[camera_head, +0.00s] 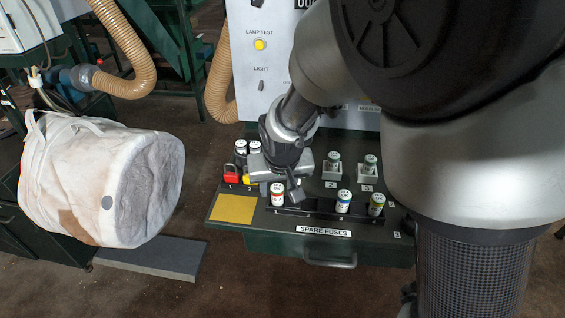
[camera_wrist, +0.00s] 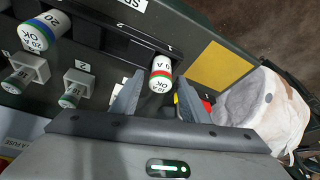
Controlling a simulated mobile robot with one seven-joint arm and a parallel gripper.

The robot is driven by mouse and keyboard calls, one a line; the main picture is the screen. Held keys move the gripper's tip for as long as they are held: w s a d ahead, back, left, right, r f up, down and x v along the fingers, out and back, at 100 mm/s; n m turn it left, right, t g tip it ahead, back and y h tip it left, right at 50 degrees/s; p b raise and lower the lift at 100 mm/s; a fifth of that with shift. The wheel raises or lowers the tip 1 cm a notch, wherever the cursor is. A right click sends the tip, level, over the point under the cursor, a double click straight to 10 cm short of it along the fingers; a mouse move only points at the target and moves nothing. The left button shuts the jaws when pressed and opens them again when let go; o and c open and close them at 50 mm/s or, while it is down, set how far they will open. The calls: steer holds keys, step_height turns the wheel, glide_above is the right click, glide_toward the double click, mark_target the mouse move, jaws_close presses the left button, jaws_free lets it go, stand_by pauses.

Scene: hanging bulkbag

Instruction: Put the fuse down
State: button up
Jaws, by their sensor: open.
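A white fuse with a red band (camera_head: 277,194) stands at the left end of the black spare-fuse rack (camera_head: 313,209). In the wrist view this fuse (camera_wrist: 161,73) shows just ahead of and between the two fingertips, by the number 1. My gripper (camera_head: 279,183) is over the rack's left end, close behind the fuse. In the wrist view its fingers (camera_wrist: 160,97) are spread with a gap between them and nothing gripped. The fuse's lower end is hidden, so I cannot tell how deep it sits.
Grey holders (camera_head: 331,171) with fuses stand behind. A white bulk bag (camera_head: 100,180) hangs left.

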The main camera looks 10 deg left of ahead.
steer(key=p+v, duration=0.2)
steer(key=v, duration=1)
steer(key=s+d+r+m, duration=0.1)
steer(key=s+d+r, duration=0.2)
steer(key=d, duration=0.3)
steer(key=s+d+r+m+t, duration=0.1)
steer(key=s+d+r, duration=0.2)
steer(key=s+d, duration=0.3)
steer(key=s+d+r+m+h, duration=0.1)
steer(key=s+d+r, duration=0.2)
steer(key=d, duration=0.4)
steer(key=shift+s+d, duration=0.35)
steer(key=shift+s, duration=0.5)
steer(key=shift+r, duration=0.1)
